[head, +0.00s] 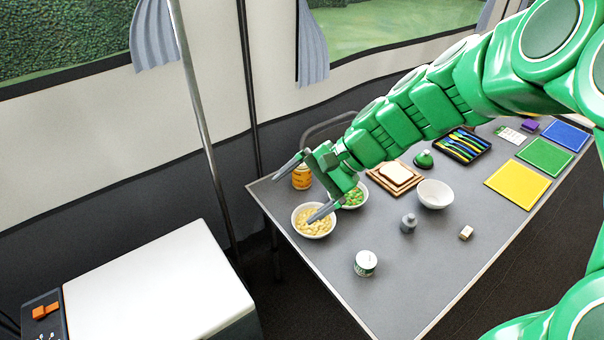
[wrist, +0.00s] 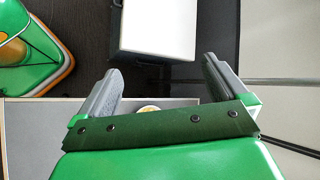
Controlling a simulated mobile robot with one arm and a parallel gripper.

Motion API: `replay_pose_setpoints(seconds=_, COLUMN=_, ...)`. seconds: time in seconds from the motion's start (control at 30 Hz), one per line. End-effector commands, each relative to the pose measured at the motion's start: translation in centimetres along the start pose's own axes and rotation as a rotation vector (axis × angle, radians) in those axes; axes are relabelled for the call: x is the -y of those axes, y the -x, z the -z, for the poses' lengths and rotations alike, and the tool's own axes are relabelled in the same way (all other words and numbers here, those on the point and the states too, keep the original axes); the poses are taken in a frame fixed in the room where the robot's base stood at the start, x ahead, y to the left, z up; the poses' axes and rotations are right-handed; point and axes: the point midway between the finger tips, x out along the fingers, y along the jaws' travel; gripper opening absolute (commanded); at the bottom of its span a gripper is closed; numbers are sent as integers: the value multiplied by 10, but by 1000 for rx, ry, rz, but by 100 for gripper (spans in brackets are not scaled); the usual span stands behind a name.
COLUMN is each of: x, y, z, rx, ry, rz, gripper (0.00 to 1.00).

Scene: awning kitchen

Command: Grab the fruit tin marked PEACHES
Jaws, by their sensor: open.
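A tin with an orange-yellow label (head: 302,179) stands upright at the far left corner of the grey table; its lettering is too small to read. A second tin, white and green (head: 365,263), stands near the table's front left edge. My gripper (head: 293,199) is open and empty above the left end of the table. In the head view its upper finger reaches just left of the orange-yellow tin and its lower finger overlaps a bowl. In the wrist view the open fingers (wrist: 160,65) have nothing between them; a small round yellowish thing (wrist: 149,108) is mostly hidden by the gripper bar.
A bowl of pale yellow pieces (head: 313,222) and a bowl of green pieces (head: 354,197) sit near the tin. A bread board (head: 376,181), an empty white bowl (head: 435,194) and a grey shaker (head: 408,223) stand to the right. A white-topped unit (head: 160,285) is left of the table.

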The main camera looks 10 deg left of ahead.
Motion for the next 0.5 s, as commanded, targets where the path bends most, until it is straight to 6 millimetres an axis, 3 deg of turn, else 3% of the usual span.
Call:
replay_pose_setpoints(seconds=0.23, x=44, y=-18, z=44, rx=48, ry=-147, rz=147, gripper=100)
replay_pose_setpoints(seconds=0.5, x=79, y=-36, z=102, rx=87, ry=-333, rz=294, gripper=100)
